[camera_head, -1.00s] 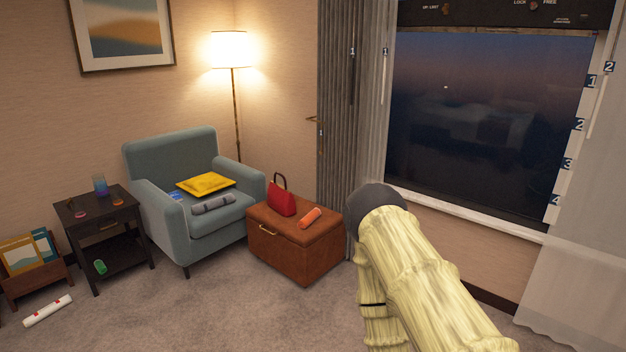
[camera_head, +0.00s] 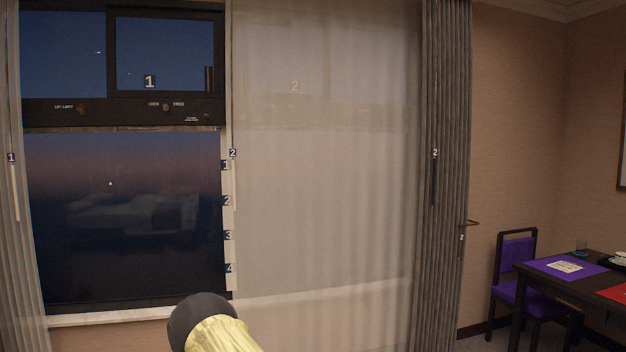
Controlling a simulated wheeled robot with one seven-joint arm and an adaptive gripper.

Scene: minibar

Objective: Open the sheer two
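Sheer two (camera_head: 325,200) is a pale, see-through curtain drawn across the right half of the window. Its left edge hangs near the middle of the window and carries a small tag "2" (camera_head: 232,153) with a thin pale wand (camera_head: 236,185) below it. A faint "2" shows through the cloth higher up. Part of my arm, with a dark rounded end and a pale yellow cover, shows at the bottom, left of the sheer. My gripper is not in view.
A grey drape (camera_head: 447,220) tagged "2" hangs gathered right of the sheer, with a dark wand. The left window pane (camera_head: 125,220) is bare, with number tags down its right side. A purple chair (camera_head: 515,265) and a dark desk (camera_head: 545,285) stand at right.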

